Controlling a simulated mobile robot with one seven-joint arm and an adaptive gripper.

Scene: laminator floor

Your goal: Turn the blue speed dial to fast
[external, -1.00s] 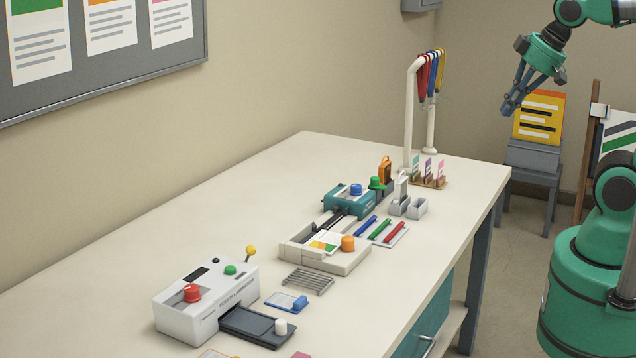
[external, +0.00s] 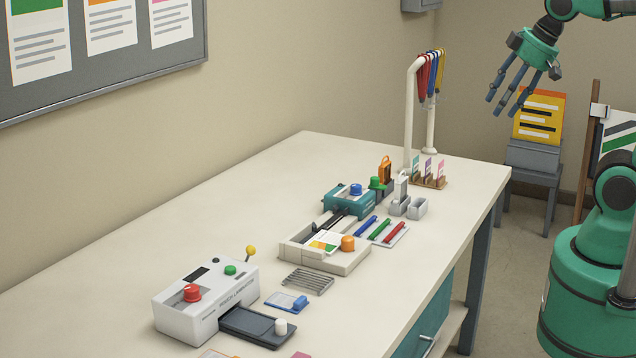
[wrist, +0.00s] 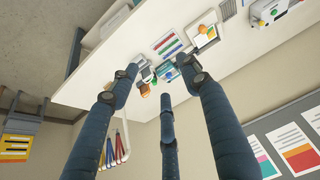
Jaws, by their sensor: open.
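A blue dial (external: 356,189) sits on top of a small teal machine (external: 345,203) near the far end of the table. Its pointer and markings are too small to read. My gripper (external: 501,106) is high in the air, to the right of the machine and well apart from it. Its three dark blue fingers are spread and empty. In the wrist view, my gripper (wrist: 160,76) points toward the table, and the fingers partly cover the items around the machine.
A white laminator (external: 200,310) with a red knob stands on the near table. A pale tray (external: 350,265) with an orange knob, colored bars (external: 382,230), and grey holders (external: 400,207) surround the machine. A white lanyard stand (external: 409,120) rises behind. The table's left side is clear.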

